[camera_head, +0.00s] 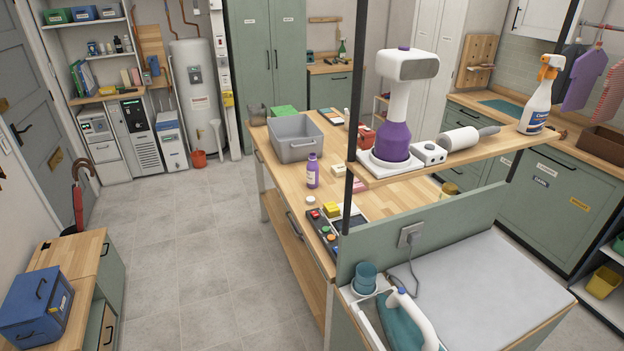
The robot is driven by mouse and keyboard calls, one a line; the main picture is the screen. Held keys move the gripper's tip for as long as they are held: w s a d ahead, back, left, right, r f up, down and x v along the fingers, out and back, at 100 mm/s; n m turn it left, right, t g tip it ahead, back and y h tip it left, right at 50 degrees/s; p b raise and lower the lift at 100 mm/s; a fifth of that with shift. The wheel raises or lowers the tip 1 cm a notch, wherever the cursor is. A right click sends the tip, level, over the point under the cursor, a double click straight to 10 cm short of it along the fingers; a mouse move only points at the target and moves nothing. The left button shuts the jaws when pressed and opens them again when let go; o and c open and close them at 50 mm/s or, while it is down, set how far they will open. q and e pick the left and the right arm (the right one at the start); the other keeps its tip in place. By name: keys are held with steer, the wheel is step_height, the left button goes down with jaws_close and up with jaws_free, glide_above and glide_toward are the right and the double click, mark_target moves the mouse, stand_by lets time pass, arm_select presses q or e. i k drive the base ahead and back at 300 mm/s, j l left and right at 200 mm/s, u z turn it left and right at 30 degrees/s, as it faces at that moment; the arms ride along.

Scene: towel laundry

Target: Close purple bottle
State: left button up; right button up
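A small purple bottle (313,174) with a pale label stands upright on the wooden top of the central table (385,196), near its left long edge. Its top looks narrow and purple, but it is too small to tell whether a cap is on it. No separate cap can be made out. Neither of my grippers is in view.
A grey bin (294,138) stands behind the bottle. In front are a yellow block (331,209) and a button panel (324,232). A raised shelf (462,155) on dark posts holds a white and purple device (394,112). Floor left of the table is clear.

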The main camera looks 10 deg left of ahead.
mark_target(313, 166)
steer(key=i+j+z, duration=0.1)
steer(key=z, duration=0.35)
steer(key=j+z, duration=0.3)
steer(key=z, duration=0.15)
steer(key=i+j+z, duration=0.1)
steer(key=j+z, duration=0.2)
steer(key=z, duration=0.15)
